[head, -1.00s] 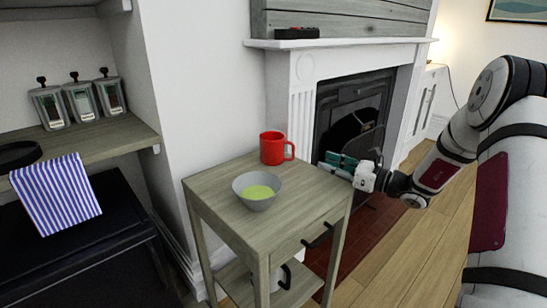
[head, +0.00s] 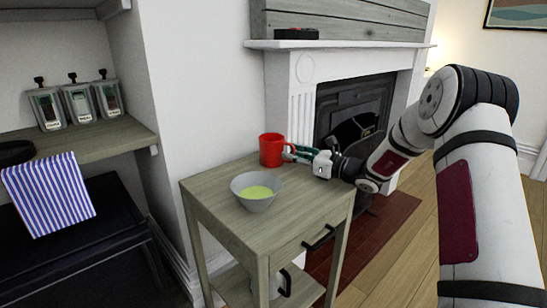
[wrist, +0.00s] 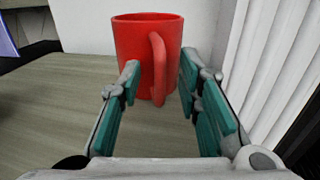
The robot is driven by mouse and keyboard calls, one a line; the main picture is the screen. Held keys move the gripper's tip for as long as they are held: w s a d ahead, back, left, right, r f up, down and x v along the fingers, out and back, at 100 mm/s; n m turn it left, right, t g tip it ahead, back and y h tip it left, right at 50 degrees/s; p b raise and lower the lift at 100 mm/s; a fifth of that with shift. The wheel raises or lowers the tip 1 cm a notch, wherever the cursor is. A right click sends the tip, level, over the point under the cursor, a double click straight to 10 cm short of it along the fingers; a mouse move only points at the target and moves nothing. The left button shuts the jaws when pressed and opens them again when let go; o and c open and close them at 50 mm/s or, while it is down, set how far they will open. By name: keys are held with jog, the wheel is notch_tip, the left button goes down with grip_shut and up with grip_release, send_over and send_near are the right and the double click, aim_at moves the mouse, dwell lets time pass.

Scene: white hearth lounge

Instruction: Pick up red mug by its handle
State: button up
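The red mug (head: 270,150) stands upright at the back of the small wooden side table (head: 215,182). In the wrist view the mug (wrist: 138,42) is straight ahead, with its handle (wrist: 158,68) turned toward me. My gripper (head: 291,151) is at the mug's right side in the head view. In the wrist view my gripper (wrist: 158,72) is open, its teal-padded fingers on either side of the handle. The left fingertip is close to the handle and mug body; I cannot tell whether it touches. A gap shows between the handle and the right finger.
A grey bowl (head: 256,192) with green contents stands on the table in front of the mug. A white wall is behind the table, and the white fireplace (head: 301,95) is to its right. Several jars stand on the left shelf (head: 95,143).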

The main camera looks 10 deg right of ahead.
jog(key=shift+w+a, duration=0.1)
jog(key=shift+c, duration=0.6)
grip_shut()
jog(key=shift+r, duration=0.1)
